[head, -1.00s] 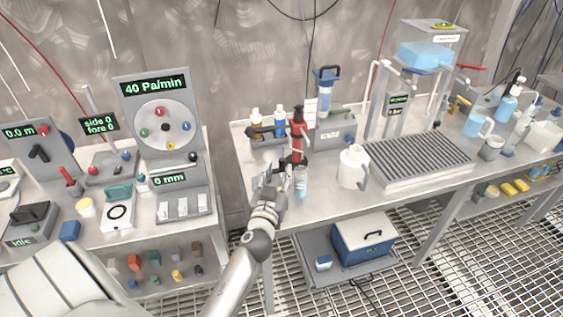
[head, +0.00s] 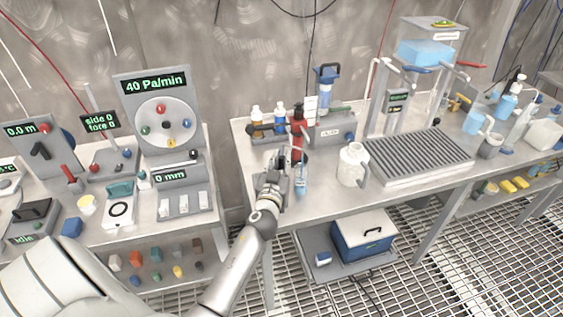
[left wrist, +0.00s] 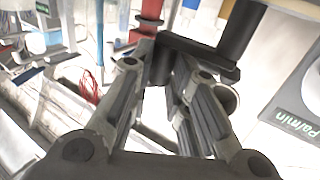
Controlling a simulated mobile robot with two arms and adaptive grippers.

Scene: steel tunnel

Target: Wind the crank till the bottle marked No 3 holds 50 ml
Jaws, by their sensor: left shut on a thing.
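My left gripper (head: 272,172) is at the front of the right-hand bench, beside the red pump column (head: 298,142). In the left wrist view its fingers (left wrist: 165,78) are closed around the black crank handle (left wrist: 162,62). A black crank arm (left wrist: 200,50) runs from there toward the right of that view. A small bottle (head: 301,187) with bluish contents stands upright just right of my gripper, in front of the red column. Its marking and level are too small to read. My right gripper is not in view.
A white jug (head: 351,165) stands right of the bottle, beside a ribbed grey drain tray (head: 420,158). Several small bottles (head: 280,117) stand behind the crank. The left bench holds a dial panel (head: 160,110) reading 40 Pa/min. A gap separates the benches.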

